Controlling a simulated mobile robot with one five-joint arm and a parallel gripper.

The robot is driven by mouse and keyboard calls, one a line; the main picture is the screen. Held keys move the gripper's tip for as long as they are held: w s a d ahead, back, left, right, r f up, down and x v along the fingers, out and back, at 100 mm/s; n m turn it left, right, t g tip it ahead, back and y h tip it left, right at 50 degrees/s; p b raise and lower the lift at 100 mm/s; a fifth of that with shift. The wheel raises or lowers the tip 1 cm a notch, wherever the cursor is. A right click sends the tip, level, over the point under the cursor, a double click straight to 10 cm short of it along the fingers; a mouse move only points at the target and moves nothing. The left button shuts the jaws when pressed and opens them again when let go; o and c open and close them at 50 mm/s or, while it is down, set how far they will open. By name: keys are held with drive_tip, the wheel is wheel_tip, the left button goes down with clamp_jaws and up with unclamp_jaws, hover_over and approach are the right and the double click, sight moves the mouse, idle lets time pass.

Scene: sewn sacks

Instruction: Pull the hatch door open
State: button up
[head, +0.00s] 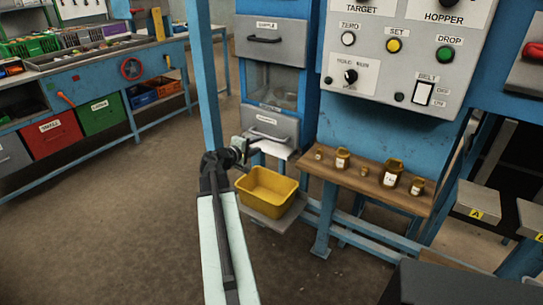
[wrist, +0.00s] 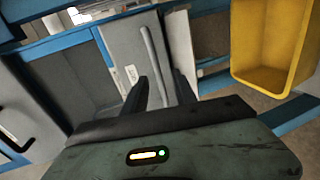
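The grey hatch door (head: 271,127) is the lower front of the blue-framed column, below a window. It carries a label and a bar handle, and it looks shut. In the wrist view the door (wrist: 122,45) is a grey panel with a long grey handle (wrist: 150,50). My gripper (head: 248,148) is at the lower left of the door in the head view. In the wrist view its two dark fingers (wrist: 161,76) stand apart, with the handle's near end running between them. I cannot tell whether either finger touches the handle.
A yellow bin (head: 267,191) stands on a low shelf just below the door. A grey drawer (head: 270,40) is above. To the right are a wooden shelf (head: 340,175) with several small brown pots and a control panel (head: 400,60). The floor at left is clear.

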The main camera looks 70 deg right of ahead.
sight(270, 139)
drive_tip(key=x, duration=0.3)
drive_tip(key=b+x, duration=0.1)
drive_tip(key=x, duration=0.2)
drive_tip(key=s+x, duration=0.1)
drive_tip(key=x, duration=0.2)
drive_tip(key=shift+r, duration=0.3)
drive_tip(key=shift+a, duration=0.1)
drive_tip(key=shift+c, duration=0.2)
clamp_jaws()
idle(0.7)
